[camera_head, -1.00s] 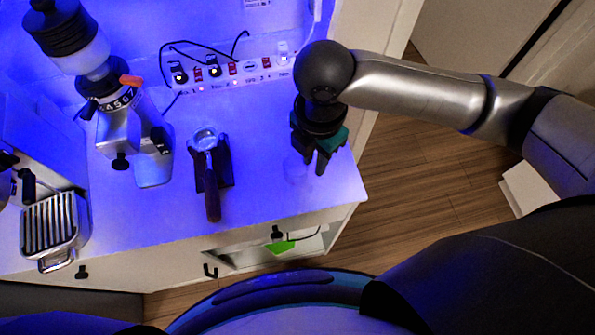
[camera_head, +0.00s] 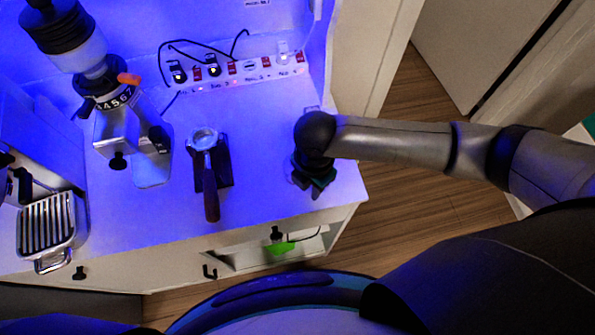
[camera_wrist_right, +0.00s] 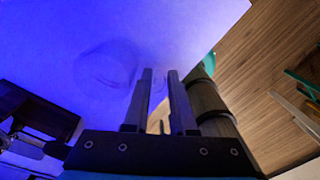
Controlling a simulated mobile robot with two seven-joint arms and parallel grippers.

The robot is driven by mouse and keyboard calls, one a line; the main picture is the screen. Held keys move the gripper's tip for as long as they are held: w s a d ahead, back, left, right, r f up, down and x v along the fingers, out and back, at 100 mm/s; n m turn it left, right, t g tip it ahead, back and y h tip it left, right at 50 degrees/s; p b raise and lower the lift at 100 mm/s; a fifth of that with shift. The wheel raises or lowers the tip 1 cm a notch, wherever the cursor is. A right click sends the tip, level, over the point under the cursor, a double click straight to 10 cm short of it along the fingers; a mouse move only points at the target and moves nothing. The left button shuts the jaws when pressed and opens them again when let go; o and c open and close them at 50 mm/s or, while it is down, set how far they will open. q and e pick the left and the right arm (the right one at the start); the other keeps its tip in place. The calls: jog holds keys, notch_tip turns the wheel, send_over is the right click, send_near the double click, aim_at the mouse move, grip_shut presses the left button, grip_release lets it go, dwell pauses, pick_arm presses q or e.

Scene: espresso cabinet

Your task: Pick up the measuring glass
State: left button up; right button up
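The measuring glass is clear and hard to see. It shows as a faint round outline (camera_wrist_right: 106,66) on the counter in the right wrist view, left of and beyond my fingers. In the head view my right gripper and wrist mostly cover its place. My right gripper (camera_head: 313,190) points down low over the right end of the counter. In the right wrist view its two fingers (camera_wrist_right: 159,80) stand apart with a narrow empty gap, the glass outside it. I cannot tell whether a finger touches the glass. My left gripper is not in view.
A portafilter (camera_head: 211,205) rests in a dark stand on the counter (camera_head: 262,185). A grinder (camera_head: 118,135) and an espresso machine tray (camera_head: 47,224) are farther left. A power strip (camera_head: 240,77) runs along the back. The counter's right edge is close to my right gripper.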

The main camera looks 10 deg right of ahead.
grip_shut()
dwell(1.4)
